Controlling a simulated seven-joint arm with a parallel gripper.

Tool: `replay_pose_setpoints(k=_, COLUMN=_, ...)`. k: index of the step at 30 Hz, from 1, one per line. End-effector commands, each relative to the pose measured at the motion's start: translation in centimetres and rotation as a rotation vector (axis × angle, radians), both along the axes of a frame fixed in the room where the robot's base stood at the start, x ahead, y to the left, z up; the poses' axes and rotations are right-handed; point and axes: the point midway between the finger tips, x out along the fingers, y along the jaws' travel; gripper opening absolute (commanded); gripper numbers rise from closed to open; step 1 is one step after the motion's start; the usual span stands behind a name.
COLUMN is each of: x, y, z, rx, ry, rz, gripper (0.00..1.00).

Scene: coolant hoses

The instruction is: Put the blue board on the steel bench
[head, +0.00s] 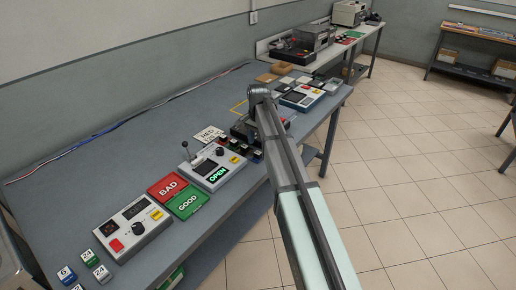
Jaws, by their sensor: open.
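My arm reaches in from the bottom of the head view and bends down at its far end over the long blue-grey bench (110,150). My gripper (251,127) points down there, beside a dark fixture; it is small and partly hidden by my arm, and I see nothing held in it. A flat panel with blue parts (302,97) lies on the same bench, to the right of my wrist; I cannot tell whether it is the blue board. Which surface is the steel bench is not clear from this view.
A red BAD mat (167,187), a green GOOD mat (188,204), a lever box (213,168) lit OPEN and a grey control box (132,227) stand along the near bench. Another bench (376,32) holds machines behind, and a table (481,33) stands far right. Tiled floor lies open at right.

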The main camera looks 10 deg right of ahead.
Motion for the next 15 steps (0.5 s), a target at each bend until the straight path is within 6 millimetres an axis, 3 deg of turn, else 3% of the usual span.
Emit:
replay_pose_setpoints(k=6, x=0.1, y=0.0, z=4.0, rx=0.000, ry=-0.001, rz=0.000, gripper=0.56)
replay_pose_setpoints(k=15, x=0.1, y=0.0, z=7.0, rx=0.000, ry=0.000, rz=0.000, gripper=0.56)
